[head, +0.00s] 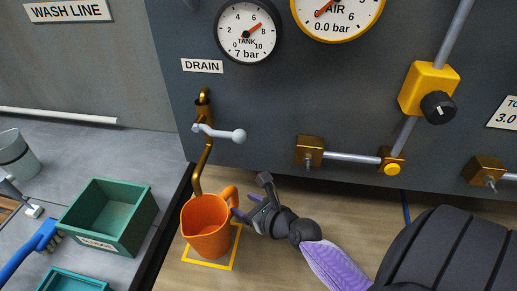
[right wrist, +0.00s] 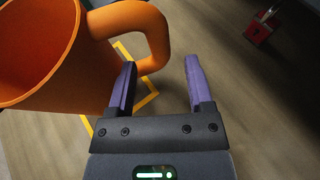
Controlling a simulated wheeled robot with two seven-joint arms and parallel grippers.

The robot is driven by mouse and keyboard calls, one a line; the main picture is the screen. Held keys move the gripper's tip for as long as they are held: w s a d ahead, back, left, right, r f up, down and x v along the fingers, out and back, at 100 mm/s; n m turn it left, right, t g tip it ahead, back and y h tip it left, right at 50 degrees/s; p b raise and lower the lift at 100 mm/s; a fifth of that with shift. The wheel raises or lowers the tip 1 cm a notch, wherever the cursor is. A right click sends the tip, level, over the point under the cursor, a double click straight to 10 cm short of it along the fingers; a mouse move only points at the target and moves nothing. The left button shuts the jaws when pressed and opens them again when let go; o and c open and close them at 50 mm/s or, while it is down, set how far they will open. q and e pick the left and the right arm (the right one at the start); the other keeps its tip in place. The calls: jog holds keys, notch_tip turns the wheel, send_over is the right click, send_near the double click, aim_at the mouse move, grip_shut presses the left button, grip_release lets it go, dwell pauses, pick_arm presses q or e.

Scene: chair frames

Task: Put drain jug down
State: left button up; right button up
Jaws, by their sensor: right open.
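The orange drain jug (head: 206,232) stands upright under the drain spout (head: 200,168), within a yellow square outline (head: 235,256) on the floor. Its handle (head: 231,196) points right, toward my right gripper (head: 248,207). In the right wrist view the jug (right wrist: 40,60) fills the upper left, and its handle (right wrist: 157,35) curves beyond the left finger. My right gripper (right wrist: 160,84) is open, with nothing between its purple fingers. The left finger is close to the handle; I cannot tell if they touch. My left gripper is not in view.
A grey tank panel (head: 290,120) with gauges stands behind the jug, with a drain valve lever (head: 222,134) above it. At left, a bench holds a green bin (head: 110,215) and a blue-handled brush (head: 38,245).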

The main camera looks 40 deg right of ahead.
jog(key=v, duration=0.5)
jog(key=shift+s+r+p, duration=0.1)
jog(key=shift+s+p, duration=0.15)
jog(key=shift+p, duration=0.15)
